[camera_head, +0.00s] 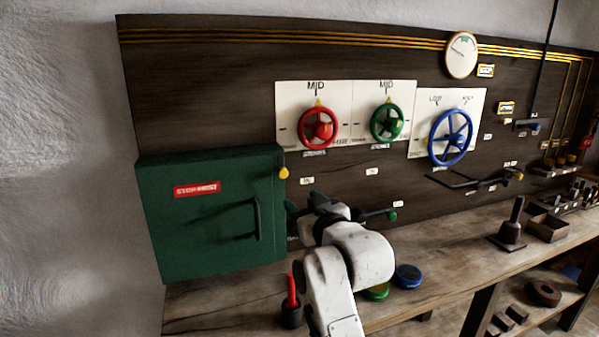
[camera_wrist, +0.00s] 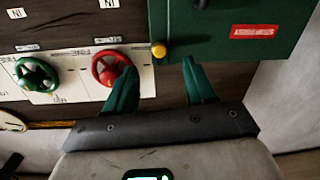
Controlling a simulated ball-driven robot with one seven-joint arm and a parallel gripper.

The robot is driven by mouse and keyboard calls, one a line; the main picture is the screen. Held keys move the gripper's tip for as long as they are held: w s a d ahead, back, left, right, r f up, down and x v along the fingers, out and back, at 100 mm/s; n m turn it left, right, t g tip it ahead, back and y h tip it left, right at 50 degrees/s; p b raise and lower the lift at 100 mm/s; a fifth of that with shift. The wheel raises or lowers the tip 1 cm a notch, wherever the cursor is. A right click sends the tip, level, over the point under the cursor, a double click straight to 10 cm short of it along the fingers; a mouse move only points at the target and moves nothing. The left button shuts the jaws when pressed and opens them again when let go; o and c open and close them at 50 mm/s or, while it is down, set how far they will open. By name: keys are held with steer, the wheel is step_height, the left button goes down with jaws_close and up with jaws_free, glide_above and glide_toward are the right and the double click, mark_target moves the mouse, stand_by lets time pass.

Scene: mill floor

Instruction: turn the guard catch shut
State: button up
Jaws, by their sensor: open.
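A green guard box (camera_head: 165,235) with a red "STOP FIRST" label and a dark bar handle (camera_head: 257,220) is mounted at the left of the dark board. Its front looks closed. A small yellow knob (camera_head: 283,173), which looks like the catch, sits at its upper right edge. In the wrist view, which is upside down, the yellow knob (camera_wrist: 158,50) shows beside the green box (camera_wrist: 225,45), between my fingers in the picture. My gripper (camera_head: 304,203) is open with nothing between its teal fingers, below and right of the knob. The wrist view shows the gripper (camera_wrist: 159,68) apart from the knob.
A red handwheel (camera_head: 319,130), a green handwheel (camera_head: 387,124) and a blue handwheel (camera_head: 451,137) are on the board. A green-tipped lever (camera_head: 391,216) sticks out right of my gripper. A red-handled tool (camera_head: 291,291) stands on the wooden bench (camera_head: 215,305) below.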

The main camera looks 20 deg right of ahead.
mark_target(284, 174)
steer(key=w, duration=0.4)
steer(key=w+r+p, duration=0.1)
steer(key=w, duration=0.2)
steer(key=w+r, duration=0.1)
steer(key=w, duration=0.3)
steer(key=shift+w+a+p, duration=0.25)
steer(key=shift+w+p, duration=0.05)
steer(key=shift+c, duration=0.2)
jaws_close()
